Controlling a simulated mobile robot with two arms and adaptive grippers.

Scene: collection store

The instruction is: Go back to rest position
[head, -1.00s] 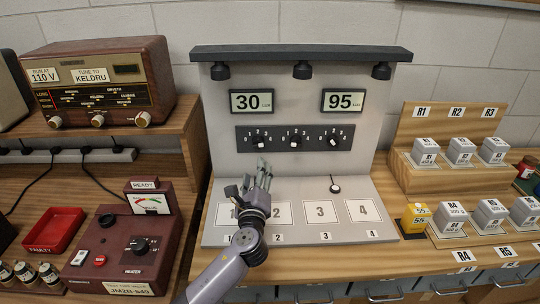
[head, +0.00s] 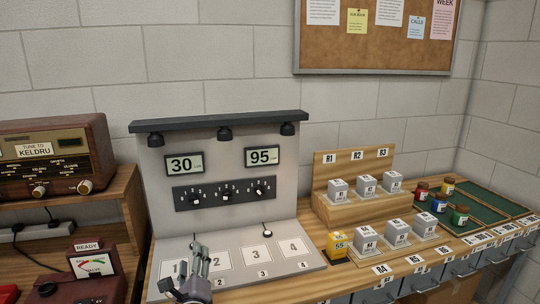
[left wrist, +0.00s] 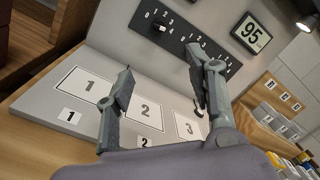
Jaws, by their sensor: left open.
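My left gripper (head: 200,262) is in front of the light grey test panel (head: 285,213), over its base near the squares marked 1 and 2. In the left wrist view the left gripper (left wrist: 160,92) has its two fingers spread wide with nothing between them. Square 2 (left wrist: 145,110) shows empty between the fingers. The panel carries displays reading 30 (head: 184,163) and 95 (head: 262,156) and a strip of three knobs (head: 225,193). My right gripper is in neither view.
A brown radio (head: 55,155) and a dark red meter box (head: 85,285) stand at the left. A yellow block marked 55 (head: 338,246), grey blocks on a wooden stand (head: 322,205) and small coloured jars (head: 439,203) stand at the right. A corkboard (head: 400,50) hangs above.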

